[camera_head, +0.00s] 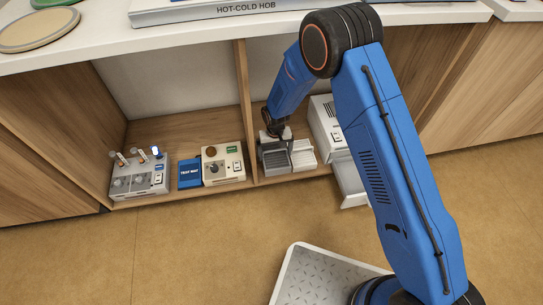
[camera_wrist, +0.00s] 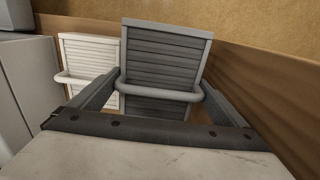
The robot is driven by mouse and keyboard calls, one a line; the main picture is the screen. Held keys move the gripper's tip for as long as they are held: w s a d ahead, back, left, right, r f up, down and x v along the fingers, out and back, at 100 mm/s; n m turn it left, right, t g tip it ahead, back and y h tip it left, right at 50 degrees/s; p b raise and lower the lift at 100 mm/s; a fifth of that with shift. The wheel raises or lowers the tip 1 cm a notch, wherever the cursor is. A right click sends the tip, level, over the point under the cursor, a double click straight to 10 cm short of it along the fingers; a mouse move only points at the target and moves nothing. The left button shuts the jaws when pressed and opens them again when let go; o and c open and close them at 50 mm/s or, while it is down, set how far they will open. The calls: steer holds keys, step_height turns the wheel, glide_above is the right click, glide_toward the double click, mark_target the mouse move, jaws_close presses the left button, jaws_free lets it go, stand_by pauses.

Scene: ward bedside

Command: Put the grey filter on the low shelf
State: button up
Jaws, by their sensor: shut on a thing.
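The grey filter (camera_wrist: 165,45) is a dark grey slatted panel with a light grey bar handle. In the wrist view my gripper (camera_wrist: 158,97) is shut on it, with one finger at each end of the handle. In the head view the grey filter (camera_head: 274,160) is in the right bay of the low shelf (camera_head: 190,128), below my gripper (camera_head: 276,133). Whether its underside touches the shelf board is hidden.
A white slatted filter (camera_head: 303,155) is close on its right. A white machine (camera_head: 326,122) with a pulled-out drawer (camera_head: 350,183) is further right. A divider (camera_head: 243,110) stands left, then devices and a blue tray mat box (camera_head: 190,174). The counter (camera_head: 180,42) overhangs.

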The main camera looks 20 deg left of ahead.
mark_target(272, 147)
steer(key=w+a, duration=0.2)
steer(key=shift+w+a, duration=0.2)
steer(key=shift+w, duration=0.1)
step_height(272, 147, down, 2)
steer(key=shift+w+a+f, duration=0.1)
steer(key=shift+w+a, duration=0.05)
steer(key=shift+f, duration=2.35)
steer(key=shift+f, duration=0.15)
steer(key=o, duration=0.9)
steer(key=shift+r, duration=3.9)
